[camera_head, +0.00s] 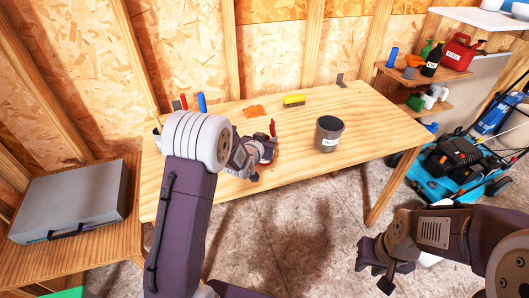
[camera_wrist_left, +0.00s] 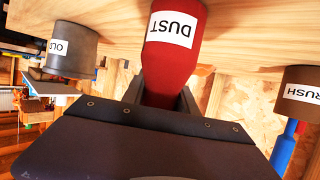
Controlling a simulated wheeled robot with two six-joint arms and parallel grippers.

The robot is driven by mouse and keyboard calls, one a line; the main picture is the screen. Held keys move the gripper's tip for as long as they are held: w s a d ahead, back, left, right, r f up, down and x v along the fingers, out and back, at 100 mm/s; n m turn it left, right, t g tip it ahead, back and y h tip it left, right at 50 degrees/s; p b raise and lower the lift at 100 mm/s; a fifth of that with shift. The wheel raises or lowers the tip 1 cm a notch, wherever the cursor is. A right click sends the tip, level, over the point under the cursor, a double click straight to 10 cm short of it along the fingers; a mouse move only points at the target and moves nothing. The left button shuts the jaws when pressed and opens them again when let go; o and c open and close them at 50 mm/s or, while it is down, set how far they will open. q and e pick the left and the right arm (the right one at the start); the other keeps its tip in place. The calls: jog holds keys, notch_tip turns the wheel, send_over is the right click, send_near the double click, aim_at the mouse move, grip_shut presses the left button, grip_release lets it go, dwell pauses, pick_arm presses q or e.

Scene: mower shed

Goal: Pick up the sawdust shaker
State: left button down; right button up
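The sawdust shaker (camera_wrist_left: 172,45) is a red bottle-shaped thing with a white label reading DUST, upside down in the left wrist view. It stands on the wooden table, and only bits of red show in the head view (camera_head: 269,152), mostly behind my left gripper. My left gripper (camera_wrist_left: 162,97) has its dark fingers on both sides of the shaker's narrower part. Whether they press on it is not clear. In the head view my left gripper (camera_head: 262,152) is low over the table's front. My right gripper (camera_head: 376,273) is open and empty, off the table's front right.
A grey labelled cup (camera_head: 328,134) stands right of the shaker. A cup labelled BRUSH (camera_wrist_left: 300,95) is on the other side. A yellow brush (camera_head: 294,100) and orange cloth (camera_head: 255,112) lie behind. A grey case (camera_head: 70,200) is at left, a blue mower (camera_head: 445,165) at right.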

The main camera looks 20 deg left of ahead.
dwell(0.3)
pick_arm(q)
jog(key=shift+r+p, duration=0.35)
jog(key=shift+r, duration=1.45)
jog(key=shift+d+r, duration=0.15)
jog(key=shift+r, duration=0.2)
jog(key=s+d+r+p, duration=0.1)
jog(key=s+d+r, duration=0.2)
jog(key=d+r, duration=0.3)
jog(key=shift+s+d+r+p, duration=0.3)
jog(key=shift+s+d+p, duration=0.1)
jog(key=shift+d, duration=1.95)
